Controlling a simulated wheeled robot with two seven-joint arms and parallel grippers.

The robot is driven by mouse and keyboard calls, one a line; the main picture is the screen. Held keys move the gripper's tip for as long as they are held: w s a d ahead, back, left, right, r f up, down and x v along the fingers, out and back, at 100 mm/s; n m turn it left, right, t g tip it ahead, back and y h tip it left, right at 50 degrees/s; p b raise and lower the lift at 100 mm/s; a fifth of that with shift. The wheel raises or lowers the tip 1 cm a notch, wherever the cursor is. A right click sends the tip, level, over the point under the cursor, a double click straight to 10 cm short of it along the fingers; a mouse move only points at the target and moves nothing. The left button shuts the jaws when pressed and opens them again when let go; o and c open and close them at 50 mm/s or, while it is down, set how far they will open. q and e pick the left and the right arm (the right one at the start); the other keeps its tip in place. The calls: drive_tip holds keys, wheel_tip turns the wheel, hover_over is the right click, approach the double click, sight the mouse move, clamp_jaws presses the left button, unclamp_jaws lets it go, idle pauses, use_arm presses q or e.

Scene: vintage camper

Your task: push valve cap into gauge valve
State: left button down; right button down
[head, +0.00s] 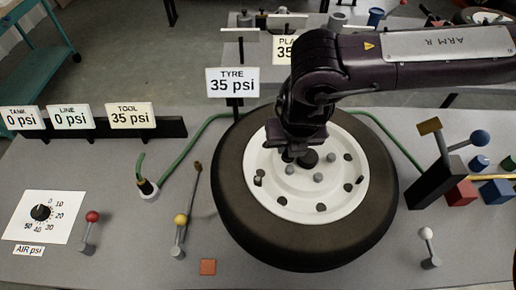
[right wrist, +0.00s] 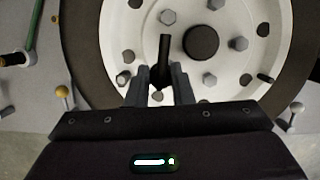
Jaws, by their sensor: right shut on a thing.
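My right gripper (head: 290,150) reaches down over the white wheel (head: 330,200) of the tyre (head: 235,215). In the right wrist view its two fingers (right wrist: 160,82) are shut on a slim dark rod-like piece (right wrist: 164,50), which points up the picture toward the wheel face. I cannot tell whether this piece is the valve cap. My gripper hides part of the wheel. My left gripper is not in view.
Yellow (head: 181,220), red (head: 92,216) and white (head: 426,233) knobbed levers stand around the tyre. A sign behind it reads TYRE 35 psi (head: 232,82). A dark angled block (head: 437,180) and coloured blocks (head: 461,193) stand right.

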drive_tip(key=s+a+n+g+y, duration=0.1)
drive_tip(key=a+n+g, duration=0.1)
drive_tip(key=n, duration=0.7)
drive_tip(key=s+a+r+n+g+y, duration=0.1)
drive_tip(key=a+n, duration=0.4)
drive_tip(key=n, duration=0.5)
drive_tip(key=shift+s+r+g+y+p, duration=0.15)
drive_tip(key=shift+s+g+y+p, duration=0.2)
drive_tip(key=shift+y, duration=0.25)
drive_tip(key=shift+d, duration=0.1)
drive_tip(key=shift+w+f+b, duration=0.1)
drive_tip(key=shift+f+b, duration=1.55)
drive_tip(key=shift+f, duration=1.3)
drive_tip(key=shift+b, duration=0.3)
drive_tip(key=shift+b, duration=0.55)
drive_tip(key=shift+f+b, duration=0.45)
